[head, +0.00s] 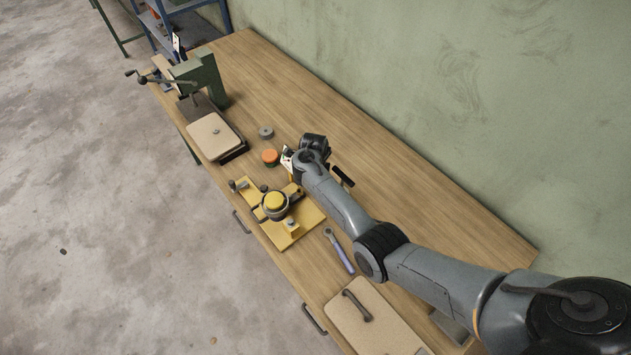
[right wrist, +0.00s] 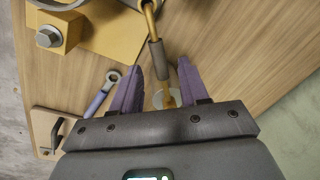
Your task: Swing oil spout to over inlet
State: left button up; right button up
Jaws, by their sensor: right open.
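The oil spout (right wrist: 157,57) is a thin brass tube with a dark grey sleeve, seen in the right wrist view. It runs from the top centre down between my right gripper's fingers. My right gripper (right wrist: 158,70) has purple fingers, open on either side of the sleeve with gaps showing. A pale round disc (right wrist: 158,99) lies behind the tube's lower end. In the head view, the right wrist hides the fingers and spout beside the yellow fixture (head: 305,218), which carries a round yellow-capped part (head: 274,201). I cannot tell which part is the inlet. My left gripper is not in view.
A wrench (head: 340,252) lies near the fixture, before a beige board with a handle (head: 375,320). An orange-topped can (head: 270,157), a grey disc (head: 265,132) and a beige plate (head: 214,137) lie beyond. A green press (head: 208,78) stands at the far end. The wall-side bench is clear.

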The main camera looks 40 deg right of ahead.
notch_tip(320, 180, up, 8)
jog(key=p, duration=0.1)
jog(key=shift+s+a+p, duration=0.25)
jog(key=shift+a+p, duration=0.05)
jog(key=shift+p, duration=0.05)
jog(key=shift+f, duration=0.1)
